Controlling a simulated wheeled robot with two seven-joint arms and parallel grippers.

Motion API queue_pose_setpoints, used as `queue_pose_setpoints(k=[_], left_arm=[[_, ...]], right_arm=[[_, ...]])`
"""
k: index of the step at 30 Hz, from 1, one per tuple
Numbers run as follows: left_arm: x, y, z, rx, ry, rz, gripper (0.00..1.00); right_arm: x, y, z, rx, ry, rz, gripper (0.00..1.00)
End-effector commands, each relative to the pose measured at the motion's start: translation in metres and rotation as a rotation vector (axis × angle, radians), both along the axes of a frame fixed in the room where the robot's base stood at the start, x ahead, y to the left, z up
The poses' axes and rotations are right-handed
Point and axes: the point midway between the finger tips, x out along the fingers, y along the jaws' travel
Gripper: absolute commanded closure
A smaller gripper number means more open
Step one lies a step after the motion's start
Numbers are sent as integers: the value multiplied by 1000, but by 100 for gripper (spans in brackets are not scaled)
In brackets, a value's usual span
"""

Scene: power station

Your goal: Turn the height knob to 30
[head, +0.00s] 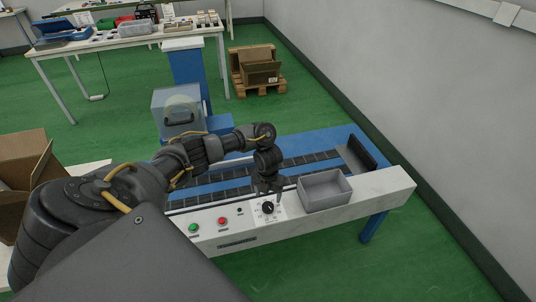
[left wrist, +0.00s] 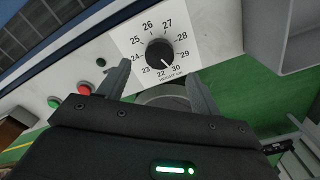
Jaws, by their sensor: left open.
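The height knob (head: 268,207) is a round black knob on a white dial plate on the front panel of the conveyor machine. In the left wrist view the knob (left wrist: 159,53) is ringed by printed numbers from 22 to 30. Its white mark points down and slightly right, close to the 30; the exact reading is too small to be sure. My left gripper (head: 268,188) is just above and behind the knob in the head view. In the left wrist view its fingers (left wrist: 159,78) are spread and empty, apart from the knob. My right gripper is not in view.
A green button (head: 193,228) and a red button (head: 222,221) sit left of the dial. A grey bin (head: 325,191) stands close to its right. The blue conveyor (head: 315,146) lies behind. An open cardboard box (head: 22,165) is at the left.

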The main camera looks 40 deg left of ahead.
Motion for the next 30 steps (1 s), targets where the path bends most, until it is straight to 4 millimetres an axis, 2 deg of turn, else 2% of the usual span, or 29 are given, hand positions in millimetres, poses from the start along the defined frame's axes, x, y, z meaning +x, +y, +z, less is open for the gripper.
queue_pose_setpoints(k=[1,3,9,27,30], left_arm=[[2,1,15,3,-4,-2,35],[1,1,26,2,-3,-1,35],[1,1,43,3,-2,2,35],[1,0,43,2,-2,2,35],[0,-10,37,-10,-15,6,35]], right_arm=[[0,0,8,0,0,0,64],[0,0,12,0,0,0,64],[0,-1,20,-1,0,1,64],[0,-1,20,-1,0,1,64],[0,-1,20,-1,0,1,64]])
